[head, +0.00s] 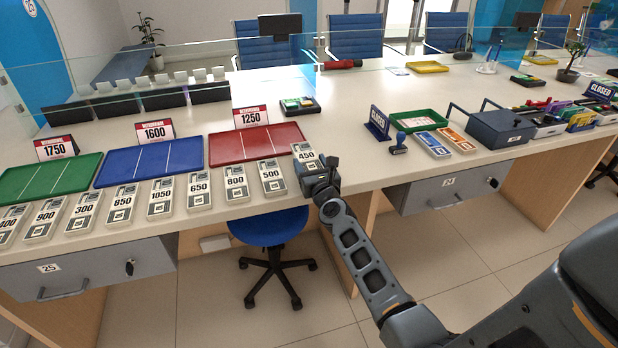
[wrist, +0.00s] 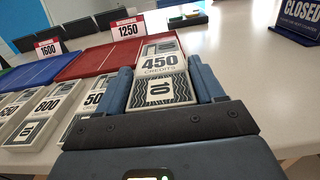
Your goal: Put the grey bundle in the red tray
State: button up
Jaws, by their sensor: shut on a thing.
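The grey-white bundle marked 450 (head: 305,153) is between the fingers of my gripper (head: 318,172), at the right end of the row of bundles. In the wrist view, the fingers (wrist: 163,90) are closed on the sides of this bundle (wrist: 160,62), with its label facing up. I cannot tell whether it is clear of the counter. The red tray (head: 226,150) lies just behind and left of the bundle, divided by white lines, and looks empty. A sign reading 1250 (head: 251,117) stands at its back edge. The tray also shows in the wrist view (wrist: 98,62).
Similar numbered bundles lie left of my gripper, the nearest marked 500 (head: 270,178). A blue tray (head: 150,160) and a green tray (head: 50,178) are further left. A glass screen (head: 150,85) runs behind. The counter right of my gripper is clear up to a CLOSED sign (head: 379,122).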

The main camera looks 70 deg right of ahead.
jog(key=shift+w+a+f, duration=0.15)
jog(key=shift+w+f, duration=0.1)
jog(key=shift+f, duration=0.1)
notch_tip(320, 180, down, 3)
jog(key=b, duration=0.3)
jog(key=shift+f+b, duration=0.15)
jog(key=shift+b, duration=0.15)
jog(key=shift+f, duration=0.15)
jog(key=o, duration=1.1)
jog(key=shift+c, duration=0.2)
jog(key=v, duration=1.2)
jog(key=shift+b, duration=0.4)
